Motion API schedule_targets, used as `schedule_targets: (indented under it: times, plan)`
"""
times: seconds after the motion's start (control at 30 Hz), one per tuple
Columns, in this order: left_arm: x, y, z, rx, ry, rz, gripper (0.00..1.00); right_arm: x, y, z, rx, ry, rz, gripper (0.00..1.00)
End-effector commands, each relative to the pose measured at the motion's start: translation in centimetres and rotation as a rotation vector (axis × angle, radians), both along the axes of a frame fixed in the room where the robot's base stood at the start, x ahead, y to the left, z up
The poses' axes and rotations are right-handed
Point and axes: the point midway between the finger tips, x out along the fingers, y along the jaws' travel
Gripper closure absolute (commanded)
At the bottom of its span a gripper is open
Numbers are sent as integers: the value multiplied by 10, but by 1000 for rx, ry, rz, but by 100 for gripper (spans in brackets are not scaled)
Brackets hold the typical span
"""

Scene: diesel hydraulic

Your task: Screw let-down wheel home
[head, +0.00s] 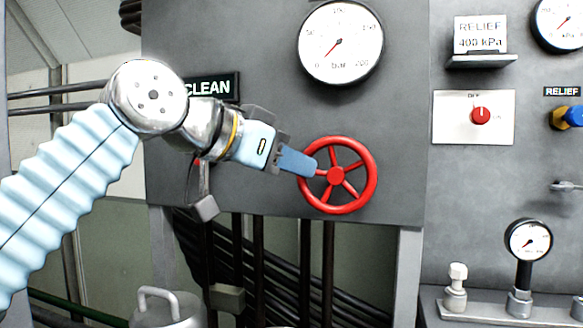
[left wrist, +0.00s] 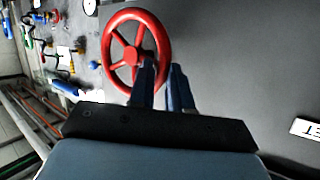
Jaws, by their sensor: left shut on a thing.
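The red let-down wheel (head: 370,182) is mounted on the grey panel, below a large pressure gauge. It has a round rim, several spokes and a central hub. My left gripper (head: 312,166) reaches in from the left, its blue fingers at the wheel's left side over the rim, tips near the hub. In the left wrist view the wheel (left wrist: 107,47) stands ahead, and the gripper's two dark fingers (left wrist: 164,80) lie at its right side with a narrow gap between them. They are shut on the wheel, though the exact contact is hard to see. My right gripper is not in view.
A large gauge (head: 340,42) sits above the wheel. A white plate with a red knob (head: 480,115), a blue relief valve (head: 572,116) and a small gauge (head: 528,240) are to the right. Dark pipes (head: 258,265) run below the panel. A metal can (head: 168,308) stands at lower left.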

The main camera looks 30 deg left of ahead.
Motion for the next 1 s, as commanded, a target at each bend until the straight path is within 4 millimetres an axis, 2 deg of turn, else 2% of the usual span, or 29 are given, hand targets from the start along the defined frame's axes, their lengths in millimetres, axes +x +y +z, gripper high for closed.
schedule_targets:
  times: [0.57, 0.6, 0.7, 1.0]
  plan:
    - [1, 2, 4, 33, 1, 8, 100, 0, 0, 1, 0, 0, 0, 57]
    - [1, 2, 4, 34, 1, 8, 75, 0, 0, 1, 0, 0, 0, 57]
    - [1, 2, 4, 34, 3, 8, 60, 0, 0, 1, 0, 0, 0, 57]
    - [-1, 0, 4, 34, 4, 3, 60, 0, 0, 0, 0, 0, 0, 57]
